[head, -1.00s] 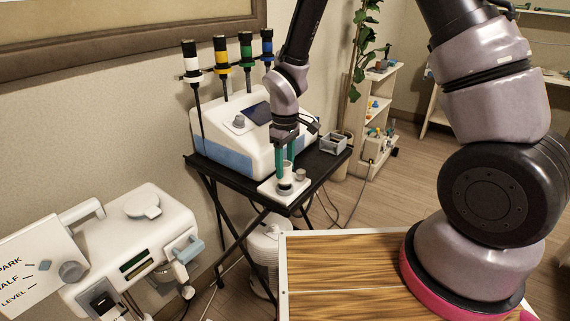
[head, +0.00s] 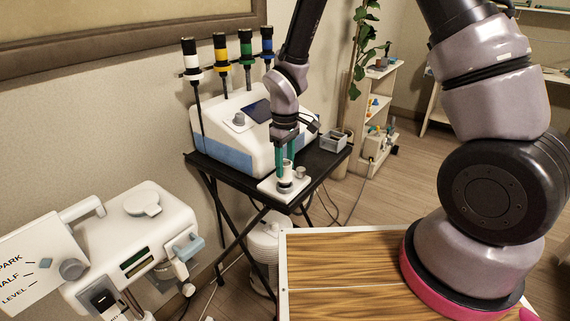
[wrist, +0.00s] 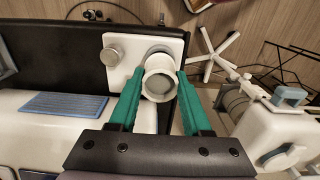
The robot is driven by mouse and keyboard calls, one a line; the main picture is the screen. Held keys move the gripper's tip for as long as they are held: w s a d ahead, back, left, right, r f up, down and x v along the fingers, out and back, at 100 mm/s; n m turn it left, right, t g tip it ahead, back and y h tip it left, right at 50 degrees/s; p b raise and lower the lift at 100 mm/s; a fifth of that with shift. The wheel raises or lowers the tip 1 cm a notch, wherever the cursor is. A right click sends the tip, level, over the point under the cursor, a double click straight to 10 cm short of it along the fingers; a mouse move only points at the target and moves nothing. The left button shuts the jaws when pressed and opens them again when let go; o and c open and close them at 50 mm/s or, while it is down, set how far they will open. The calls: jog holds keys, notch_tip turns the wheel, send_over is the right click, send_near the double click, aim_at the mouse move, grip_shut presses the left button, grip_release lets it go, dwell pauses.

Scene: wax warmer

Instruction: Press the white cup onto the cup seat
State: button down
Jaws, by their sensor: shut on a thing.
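The white cup (wrist: 158,82) is between the two teal fingers of my gripper (wrist: 160,74), seen from above with its round opening toward the wrist camera. In the head view my gripper (head: 286,168) points down and is shut on the cup. The cup is upright over the dark round cup seat (head: 284,188) on a small white base plate (head: 268,187). In the wrist view the seat is mostly hidden behind the cup. I cannot tell whether the cup is fully down on it.
A metal knob (head: 300,172) stands on the plate close beside the cup. The plate lies on a black folding table (head: 232,178) near a white and blue machine (head: 228,155). A grey tray (head: 334,141) is behind. Another white machine (head: 130,240) stands at lower left.

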jog(key=shift+f, duration=0.85)
jog(key=shift+c, duration=1.3)
grip_release()
jog(key=shift+r, duration=0.1)
jog(key=shift+r, duration=3.9)
